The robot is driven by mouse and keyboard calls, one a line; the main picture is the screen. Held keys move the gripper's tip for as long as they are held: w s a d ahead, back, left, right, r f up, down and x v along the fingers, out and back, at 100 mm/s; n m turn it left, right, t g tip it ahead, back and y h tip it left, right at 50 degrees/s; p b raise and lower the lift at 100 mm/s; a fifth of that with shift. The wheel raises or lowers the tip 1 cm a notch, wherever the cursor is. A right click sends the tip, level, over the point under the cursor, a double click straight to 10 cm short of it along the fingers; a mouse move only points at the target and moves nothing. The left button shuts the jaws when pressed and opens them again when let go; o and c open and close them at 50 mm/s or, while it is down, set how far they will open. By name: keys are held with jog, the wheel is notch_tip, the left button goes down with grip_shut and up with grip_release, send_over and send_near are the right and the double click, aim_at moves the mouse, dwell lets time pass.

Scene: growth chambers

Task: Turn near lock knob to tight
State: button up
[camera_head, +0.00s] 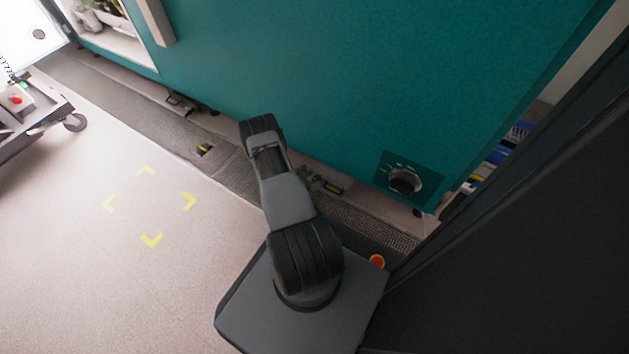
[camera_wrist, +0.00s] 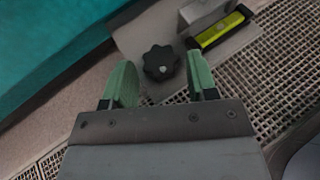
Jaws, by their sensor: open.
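The lock knob (camera_wrist: 161,61) is a black, lobed knob with a small pale centre, seen in the wrist view beside a metal bracket. My gripper (camera_wrist: 160,74) is open, with one green finger to the left of the knob and one to the right. Gaps show between the knob and both fingers, and I see no contact. I cannot tell the height of the fingers relative to the knob. In the head view my arm hides most of the gripper, and I cannot make out the knob there.
A yellow-green level vial (camera_wrist: 221,30) sits on the bracket right of the knob. The teal chamber wall (camera_head: 340,80) rises beside my arm and carries a dial (camera_head: 405,182). Perforated grating (camera_wrist: 285,45) lies below. Open floor (camera_head: 90,260) with yellow corner marks is at left.

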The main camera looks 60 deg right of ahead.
jog(key=shift+s+d+f, duration=0.25)
jog(key=shift+s+d, duration=0.1)
jog(key=shift+d, duration=0.2)
jog(key=c, duration=0.6)
jog(key=shift+m+g, duration=0.3)
jog(key=shift+c, duration=0.2)
jog(key=m+g+y, duration=0.2)
jog(key=shift+w+d+m+g, duration=0.2)
jog(key=shift+m+g, duration=0.1)
jog(key=shift+m, duration=0.1)
jog(key=m+g+y, duration=0.1)
jog(key=m+y, duration=0.1)
jog(key=m+g+y, duration=0.1)
jog(key=shift+d+m+y, duration=0.2)
jog(key=shift+m+y, duration=0.2)
jog(key=m+y, duration=0.1)
jog(key=y, duration=0.1)
jog(key=m+g+y, duration=0.1)
jog(key=m, duration=0.1)
jog(key=m+y, duration=0.1)
jog(key=y, duration=0.1)
jog(key=shift+w+d+m+g+y, duration=0.1)
jog(key=shift+d+m+g+y, duration=0.2)
jog(key=shift+g, duration=0.1)
jog(key=shift+a+m+y, duration=0.15)
jog(key=shift+m+y, duration=0.25)
